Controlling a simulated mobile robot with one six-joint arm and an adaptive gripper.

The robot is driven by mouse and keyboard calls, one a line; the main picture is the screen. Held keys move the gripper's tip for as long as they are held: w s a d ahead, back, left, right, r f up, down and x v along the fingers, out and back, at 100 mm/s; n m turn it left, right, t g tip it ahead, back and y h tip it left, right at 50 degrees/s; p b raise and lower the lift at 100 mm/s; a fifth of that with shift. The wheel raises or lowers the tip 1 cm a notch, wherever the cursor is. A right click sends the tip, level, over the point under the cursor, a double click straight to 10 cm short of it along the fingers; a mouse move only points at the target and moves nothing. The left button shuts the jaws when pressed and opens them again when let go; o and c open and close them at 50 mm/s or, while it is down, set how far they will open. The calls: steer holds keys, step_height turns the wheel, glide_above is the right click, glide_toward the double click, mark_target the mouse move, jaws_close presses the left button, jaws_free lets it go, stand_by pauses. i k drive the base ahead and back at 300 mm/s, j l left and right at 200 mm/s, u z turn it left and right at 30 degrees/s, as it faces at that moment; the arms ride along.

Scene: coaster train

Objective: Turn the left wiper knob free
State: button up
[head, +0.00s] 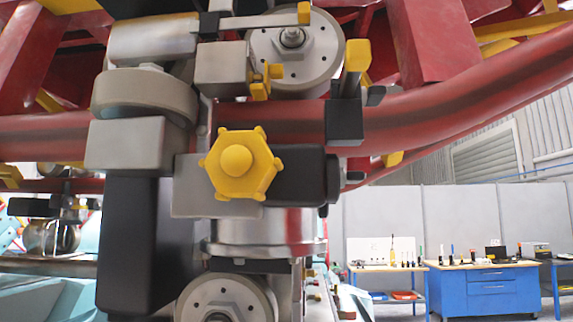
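A yellow lobed knob (238,165) with a round central cap faces the camera, near the middle of the head view. It sits against a grey block (188,197), with a black block (298,176) to its right. It is the only knob of this shape that I can make out, and its thread or shaft is hidden behind it. I cannot tell from this view whether it is loose or tight. My gripper is not in view.
A grey wheel (294,52) is above the knob and another wheel (226,303) below. A thick red rail tube (440,105) runs behind. A black housing (140,240) hangs at left. A blue workbench (484,290) with tools stands far back right.

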mark_target(372, 97)
steer(key=l+u, duration=0.35)
steer(key=u, duration=0.15)
steer(key=l+u, duration=0.5)
steer(key=j, duration=0.1)
